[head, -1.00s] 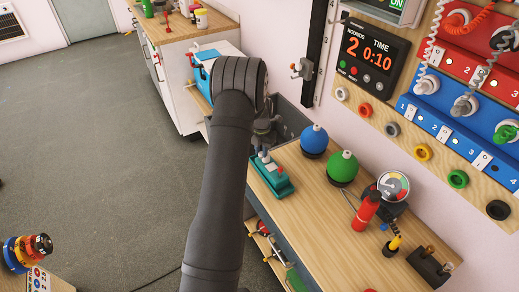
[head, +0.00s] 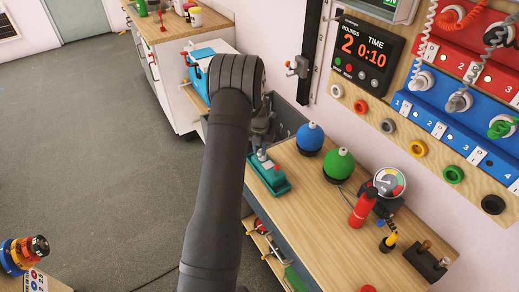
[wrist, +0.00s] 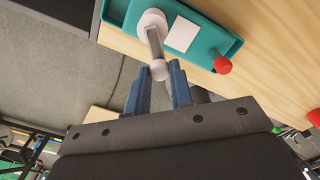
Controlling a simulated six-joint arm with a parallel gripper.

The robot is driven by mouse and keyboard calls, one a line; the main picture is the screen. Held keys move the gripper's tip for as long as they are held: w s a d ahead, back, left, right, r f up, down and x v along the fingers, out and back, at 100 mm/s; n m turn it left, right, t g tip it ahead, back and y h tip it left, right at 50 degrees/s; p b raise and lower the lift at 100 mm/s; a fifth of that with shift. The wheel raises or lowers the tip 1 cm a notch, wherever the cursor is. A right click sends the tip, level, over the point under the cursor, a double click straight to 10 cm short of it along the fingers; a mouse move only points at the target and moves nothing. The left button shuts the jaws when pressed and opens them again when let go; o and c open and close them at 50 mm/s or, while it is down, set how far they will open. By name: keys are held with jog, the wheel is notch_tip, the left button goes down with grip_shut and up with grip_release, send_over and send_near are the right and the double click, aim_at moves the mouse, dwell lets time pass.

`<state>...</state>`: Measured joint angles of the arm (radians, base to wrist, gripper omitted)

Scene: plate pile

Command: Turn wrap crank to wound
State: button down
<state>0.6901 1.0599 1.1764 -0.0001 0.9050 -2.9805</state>
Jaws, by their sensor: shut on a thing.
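The wrap crank is on a teal base (wrist: 215,45) in the wrist view, with a white hub (wrist: 152,22), a grey crank arm (wrist: 155,45) and a white end knob (wrist: 159,70). My gripper (wrist: 160,78) has its blue fingers on either side of that knob and is shut on it. The crank arm points from the hub toward my gripper. A red knob (wrist: 222,65) stands at one end of the base. In the head view the teal base (head: 272,181) sits at the bench's left edge; my arm hides part of the area around the gripper.
The wooden bench (head: 315,215) carries a blue ball (head: 310,137), a green ball (head: 338,163), a red cylinder (head: 362,208) and a gauge (head: 389,182). A timer panel (head: 367,52) and socket panels hang on the wall behind. Grey floor (head: 120,160) is open at left.

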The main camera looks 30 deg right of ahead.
jog(key=c, duration=1.3)
grip_release()
jog(key=shift+o, duration=0.2)
notch_tip(320, 180, up, 17)
jog(key=shift+r, duration=0.2)
